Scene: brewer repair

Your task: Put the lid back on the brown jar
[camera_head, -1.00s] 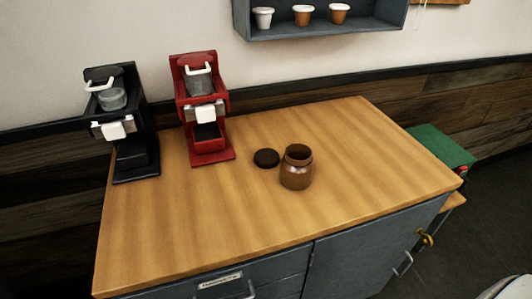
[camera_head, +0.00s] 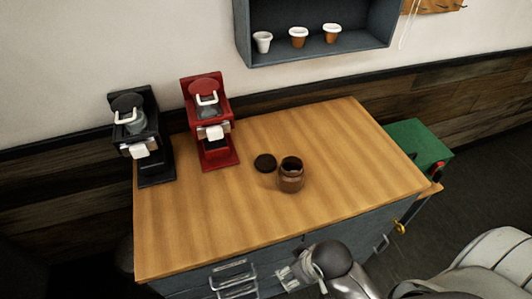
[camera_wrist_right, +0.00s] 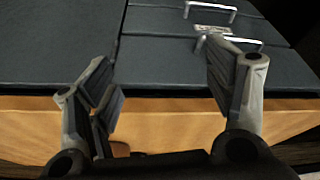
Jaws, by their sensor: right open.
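The brown jar (camera_head: 291,178) stands upright and open on the wooden counter, its dark mouth facing up. Its dark round lid (camera_head: 265,163) lies flat on the counter just left of and behind the jar, apart from it. My right gripper (camera_head: 288,277) is open and empty in front of the counter's front edge, well short of the jar and lid. In the right wrist view, its spread fingers (camera_wrist_right: 165,90) have the cabinet front and the counter's edge behind them. My left gripper is in neither view.
A black brewer (camera_head: 155,165) and a red brewer (camera_head: 218,155) stand at the counter's back left. The wooden counter (camera_head: 350,160) is clear right of the jar. A green box (camera_head: 415,145) is beyond its right end. A wall shelf (camera_head: 375,40) holds small cups.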

